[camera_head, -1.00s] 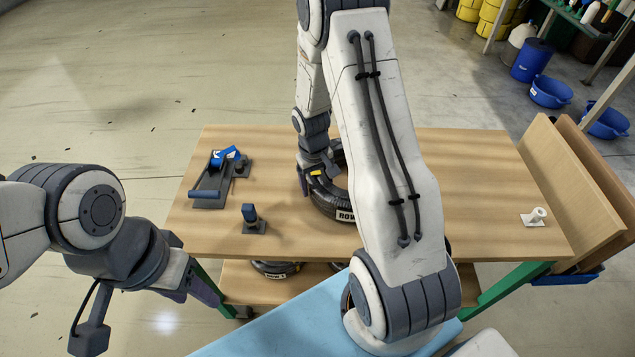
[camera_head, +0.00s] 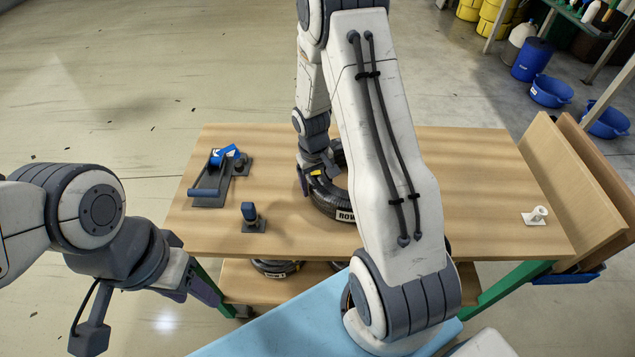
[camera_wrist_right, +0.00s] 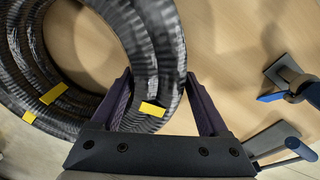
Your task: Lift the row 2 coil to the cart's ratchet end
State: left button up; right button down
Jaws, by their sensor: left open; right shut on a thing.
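A black ribbed hose coil (camera_head: 322,200) lies flat at the middle of the cart's top (camera_head: 270,150). Its white label starts with "ROW"; my right arm hides the rest of it and much of the coil. My right gripper (camera_head: 313,180) is shut on the coil's left side. In the right wrist view its fingers (camera_wrist_right: 158,80) straddle the hose strands, which carry yellow tape. I cannot tell whether the coil touches the wood. The ratchet (camera_head: 212,185), dark with blue parts, is at the cart's left end. My left gripper (camera_head: 205,288) is open and empty, off the cart's front left corner.
A small post with a blue top (camera_head: 250,215) stands between the ratchet and the coil. A white fitting (camera_head: 535,217) sits at the right end. More coils (camera_head: 276,268) lie on the lower shelf. Wooden boards (camera_head: 565,185) lean at the right.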

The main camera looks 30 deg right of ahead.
jog(key=shift+f, duration=0.2)
dwell(0.3)
grip_release()
jog(key=shift+f, duration=0.1)
dwell(0.8)
jog(key=shift+s+a+r+p, duration=0.1)
jog(key=shift+a+r+p, duration=0.05)
jog(key=shift+r+p, duration=1.45)
jog(key=shift+a+r+p, duration=0.1)
jog(key=shift+r+p, duration=1)
jog(key=shift+r, duration=0.9)
notch_tip(320, 180, up, 10)
jog(key=b, duration=0.1)
jog(key=shift+a+r, duration=0.2)
jog(key=shift+a, duration=0.2)
